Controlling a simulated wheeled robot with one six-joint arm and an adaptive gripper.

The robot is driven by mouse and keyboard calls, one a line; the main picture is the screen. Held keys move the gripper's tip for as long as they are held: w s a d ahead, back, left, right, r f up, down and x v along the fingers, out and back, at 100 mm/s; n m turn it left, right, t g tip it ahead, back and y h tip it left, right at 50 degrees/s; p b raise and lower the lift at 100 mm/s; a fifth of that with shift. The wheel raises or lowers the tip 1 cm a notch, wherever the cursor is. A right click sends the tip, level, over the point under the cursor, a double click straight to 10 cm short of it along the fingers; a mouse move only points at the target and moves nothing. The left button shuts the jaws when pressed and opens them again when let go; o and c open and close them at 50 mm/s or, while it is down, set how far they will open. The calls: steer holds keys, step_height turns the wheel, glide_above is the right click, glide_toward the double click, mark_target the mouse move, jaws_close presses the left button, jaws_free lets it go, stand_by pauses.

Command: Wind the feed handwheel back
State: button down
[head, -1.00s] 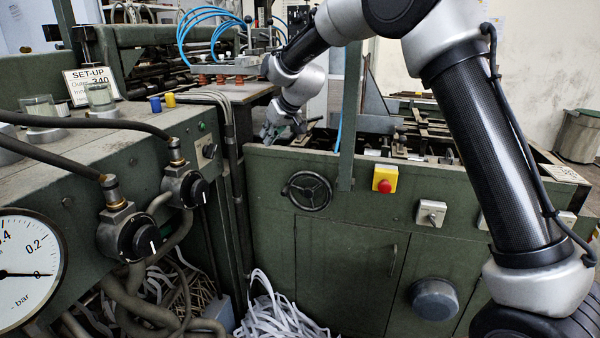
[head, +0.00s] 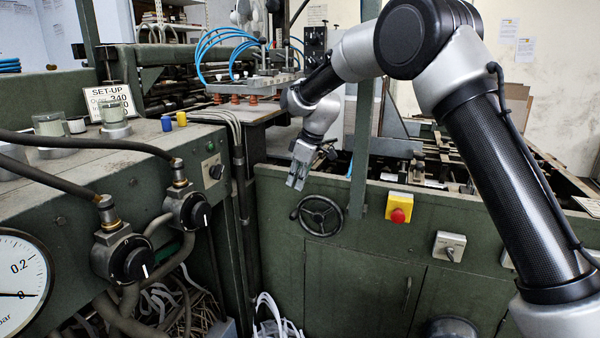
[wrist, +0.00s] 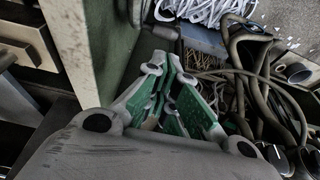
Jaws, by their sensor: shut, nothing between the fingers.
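The feed handwheel (head: 320,216) is a dark spoked wheel on the front of the green machine, in the middle of the head view. My gripper (head: 296,184) is just above and left of its rim in that view, pointing down. I cannot tell from the picture how far it is in front of the panel. In the wrist view my gripper (wrist: 176,92) shows green pads close together with nothing held. The handwheel is not identifiable in the wrist view.
A red stop button on a yellow box (head: 398,208) and a grey switch (head: 449,246) sit right of the wheel. A green cabinet (head: 70,210) with black knobs and hoses stands left. White strips (wrist: 205,10) lie on the floor.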

steer(key=x, duration=0.7)
steer(key=shift+s+d+f, duration=0.1)
steer(key=shift+d+f, duration=0.15)
steer(key=shift+f, duration=0.2)
steer(key=f, duration=0.1)
steer(key=a+f+h, duration=0.1)
steer(key=f, duration=0.1)
steer(key=a+f+h, duration=0.1)
steer(key=shift+w+f+g, duration=0.15)
steer(key=shift+w+g, duration=0.25)
